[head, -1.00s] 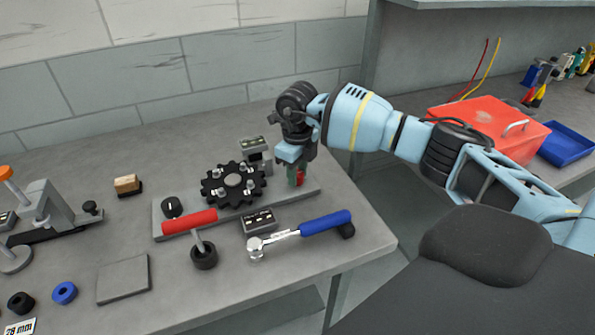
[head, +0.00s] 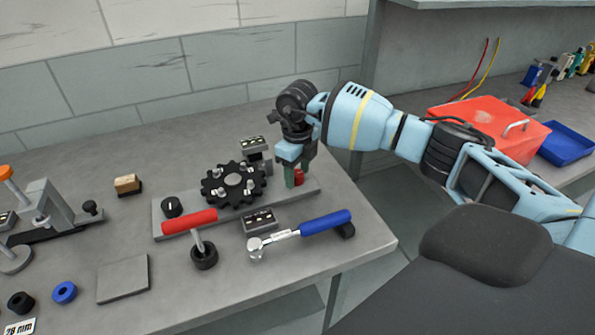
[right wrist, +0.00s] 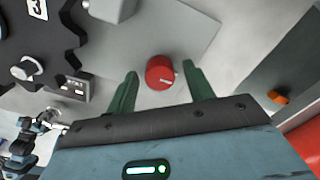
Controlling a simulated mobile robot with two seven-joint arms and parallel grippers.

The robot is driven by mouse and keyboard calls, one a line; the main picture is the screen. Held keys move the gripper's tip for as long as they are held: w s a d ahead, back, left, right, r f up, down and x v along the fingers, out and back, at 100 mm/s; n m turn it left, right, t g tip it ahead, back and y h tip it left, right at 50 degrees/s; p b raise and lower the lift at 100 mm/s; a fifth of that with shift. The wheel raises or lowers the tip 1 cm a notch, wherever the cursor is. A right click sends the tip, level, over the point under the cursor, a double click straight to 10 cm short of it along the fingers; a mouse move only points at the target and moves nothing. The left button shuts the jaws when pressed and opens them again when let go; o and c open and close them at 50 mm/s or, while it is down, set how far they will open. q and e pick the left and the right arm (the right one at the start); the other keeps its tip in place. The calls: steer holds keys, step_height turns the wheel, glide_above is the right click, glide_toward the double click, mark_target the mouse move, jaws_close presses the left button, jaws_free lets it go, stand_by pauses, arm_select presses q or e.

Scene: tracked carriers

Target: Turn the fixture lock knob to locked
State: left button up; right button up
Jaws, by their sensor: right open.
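The red lock knob (right wrist: 160,72) has a pale pointer line and sits on the grey fixture plate (right wrist: 190,35). In the right wrist view it stands between the two green fingers of my right gripper (right wrist: 160,90), with a gap on each side. In the head view the knob (head: 299,177) shows partly, beside a green finger of my right gripper (head: 292,178), at the plate's right end. The right gripper is open and points down. The black toothed wheel (head: 233,185) is bolted on the same plate. My left gripper is not in view.
A black knob (head: 172,207) is at the plate's left end. A red toolbox (head: 490,128) stands at the right.

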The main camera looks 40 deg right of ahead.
mark_target(298, 173)
step_height(298, 173, up, 8)
steer(key=shift+f, duration=0.2)
steer(key=shift+f, duration=0.1)
stand_by(0.6)
